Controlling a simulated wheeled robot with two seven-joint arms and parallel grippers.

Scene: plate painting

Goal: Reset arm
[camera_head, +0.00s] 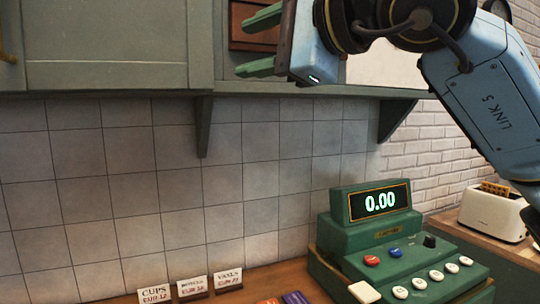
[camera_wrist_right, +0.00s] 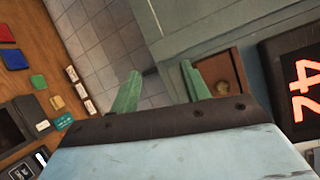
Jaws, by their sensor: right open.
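My right gripper (camera_head: 262,43) is raised at the top of the head view, in front of the green wall cabinets. Its two green fingers point left and stand apart, with nothing between them. In the right wrist view the same open fingers (camera_wrist_right: 160,88) reach toward the tiled wall and cabinet, and they are empty. My blue right arm comes in from the upper right of the head view. My left gripper is not in the head view.
A green cash register (camera_head: 385,245) reading 0.00 stands on the wooden counter at lower right, with a white toaster (camera_head: 492,214) behind it. Small price cards (camera_head: 192,286) stand at the wall. Green cabinets (camera_head: 110,45) hang close to the gripper.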

